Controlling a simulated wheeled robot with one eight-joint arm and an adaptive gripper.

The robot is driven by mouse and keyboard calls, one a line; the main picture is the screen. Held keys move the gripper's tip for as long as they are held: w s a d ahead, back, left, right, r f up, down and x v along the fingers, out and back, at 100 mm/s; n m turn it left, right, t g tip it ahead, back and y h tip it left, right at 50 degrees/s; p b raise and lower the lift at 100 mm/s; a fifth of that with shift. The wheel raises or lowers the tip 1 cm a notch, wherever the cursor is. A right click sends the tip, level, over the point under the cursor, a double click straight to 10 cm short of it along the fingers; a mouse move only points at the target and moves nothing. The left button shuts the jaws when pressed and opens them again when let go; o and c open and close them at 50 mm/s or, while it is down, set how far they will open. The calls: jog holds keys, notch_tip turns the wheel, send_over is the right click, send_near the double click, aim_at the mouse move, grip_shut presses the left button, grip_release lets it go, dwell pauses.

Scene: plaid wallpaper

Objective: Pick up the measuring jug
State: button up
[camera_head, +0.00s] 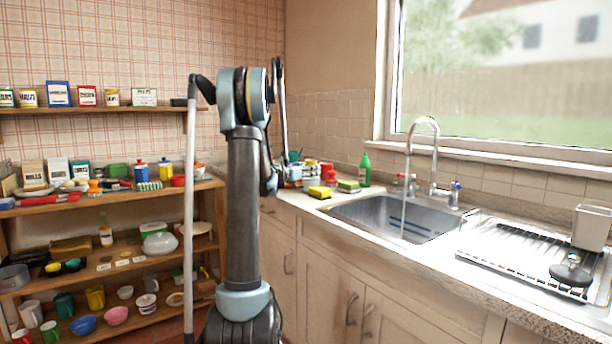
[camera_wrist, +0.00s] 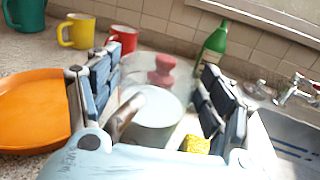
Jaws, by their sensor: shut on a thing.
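The measuring jug (camera_wrist: 150,108) looks like a clear, see-through vessel with a pale round surface inside, between my fingers in the wrist view. My gripper (camera_wrist: 158,92) is shut on it, one dark blue padded finger on each side. In the head view my gripper (camera_head: 283,178) is at the counter's far left corner, partly hidden by my arm. The jug is too small and cluttered to make out clearly there. I cannot tell whether its base touches the counter.
An orange plate (camera_wrist: 35,108), yellow mug (camera_wrist: 76,31), red mug (camera_wrist: 122,40) and green bottle (camera_wrist: 211,50) stand nearby. A red knobbed thing (camera_wrist: 161,70) shows behind the jug. A yellow sponge (camera_head: 320,192) lies near the sink (camera_head: 400,218). Shelves (camera_head: 100,197) are at left.

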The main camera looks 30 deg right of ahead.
notch_tip(320, 180, up, 10)
jog(key=shift+f, duration=0.25)
dwell(0.7)
dwell(0.8)
